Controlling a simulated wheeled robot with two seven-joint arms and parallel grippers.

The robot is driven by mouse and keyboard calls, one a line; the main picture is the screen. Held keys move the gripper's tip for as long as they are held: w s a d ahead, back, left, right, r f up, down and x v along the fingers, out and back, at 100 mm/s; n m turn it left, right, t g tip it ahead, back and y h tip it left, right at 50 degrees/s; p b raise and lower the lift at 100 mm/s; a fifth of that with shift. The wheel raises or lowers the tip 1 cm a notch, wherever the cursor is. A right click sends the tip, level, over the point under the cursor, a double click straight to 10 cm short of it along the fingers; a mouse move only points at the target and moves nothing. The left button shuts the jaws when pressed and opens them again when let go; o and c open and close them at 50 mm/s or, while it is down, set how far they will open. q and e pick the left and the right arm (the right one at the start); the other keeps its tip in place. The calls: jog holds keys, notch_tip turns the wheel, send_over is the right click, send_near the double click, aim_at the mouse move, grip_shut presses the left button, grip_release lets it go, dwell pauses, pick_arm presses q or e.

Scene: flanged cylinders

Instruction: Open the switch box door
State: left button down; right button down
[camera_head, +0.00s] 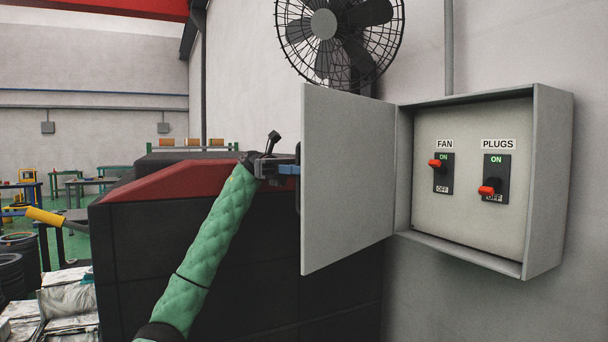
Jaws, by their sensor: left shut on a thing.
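The switch box (555,180) is a grey metal box on the wall at the right. Its door (347,180) stands wide open, swung out to the left on its left edge. Inside are a FAN switch (443,173) with its red lever up near ON and a PLUGS switch (495,179) with its red lever down near OFF. My left gripper (290,170) is at the door's free left edge, shut on the door there. The exact contact is partly hidden behind the door. My right gripper is not in view.
A wall fan (338,35) hangs above the door. A large black and red block (190,180) stands behind my left arm. Tyres (18,262) and wrapped stacks (62,300) lie at the lower left. The space before the open box is clear.

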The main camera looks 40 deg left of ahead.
aim_at(297, 152)
pick_arm(q)
jog(key=shift+a, duration=0.15)
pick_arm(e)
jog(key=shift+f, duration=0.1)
pick_arm(q)
jog(key=c, duration=1.4)
grip_release()
jog(key=shift+w, duration=0.1)
jog(key=shift+c, duration=0.2)
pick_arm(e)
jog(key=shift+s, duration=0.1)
pick_arm(q)
jog(key=shift+r, duration=0.1)
